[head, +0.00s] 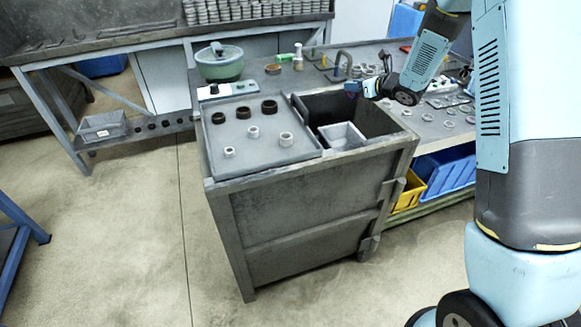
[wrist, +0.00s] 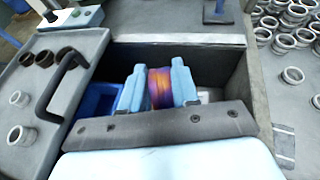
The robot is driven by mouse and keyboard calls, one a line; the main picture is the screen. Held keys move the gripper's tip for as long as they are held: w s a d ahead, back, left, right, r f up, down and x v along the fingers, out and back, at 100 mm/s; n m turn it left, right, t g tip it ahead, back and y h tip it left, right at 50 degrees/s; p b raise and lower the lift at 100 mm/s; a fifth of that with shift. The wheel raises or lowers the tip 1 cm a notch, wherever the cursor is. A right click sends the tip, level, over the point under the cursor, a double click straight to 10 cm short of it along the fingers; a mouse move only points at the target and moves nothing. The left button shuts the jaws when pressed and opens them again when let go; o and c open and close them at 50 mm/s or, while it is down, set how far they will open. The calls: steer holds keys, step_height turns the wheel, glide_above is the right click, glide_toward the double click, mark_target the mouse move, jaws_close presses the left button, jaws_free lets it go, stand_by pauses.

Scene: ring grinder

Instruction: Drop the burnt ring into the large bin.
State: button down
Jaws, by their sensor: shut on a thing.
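The burnt ring, coloured purple and orange, shows in the wrist view (wrist: 160,88) between my fingers. My gripper (wrist: 159,90) is shut on its two sides. In the head view my gripper (head: 362,88) and the small purple ring (head: 351,87) are near the bin's far edge. The large bin (head: 300,215) is a worn dark grey box with an open top. In the wrist view the ring appears over the bin's opening, with the dark inner wall (wrist: 206,62) behind it. My gripper hides part of the opening.
A small pale box (head: 342,136) sits in the bin opening. A grey tray (head: 262,152) beside the opening holds dark and pale rings. A black bent handle (wrist: 62,82) shows left.

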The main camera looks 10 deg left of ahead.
steer(key=shift+f, duration=0.2)
steer(key=c, duration=0.8)
jaws_free()
steer(key=shift+o, duration=0.2)
steer(key=v, duration=1.3)
steer(key=shift+s+d, duration=0.25)
steer(key=shift+d, duration=0.05)
steer(key=shift+r, duration=0.15)
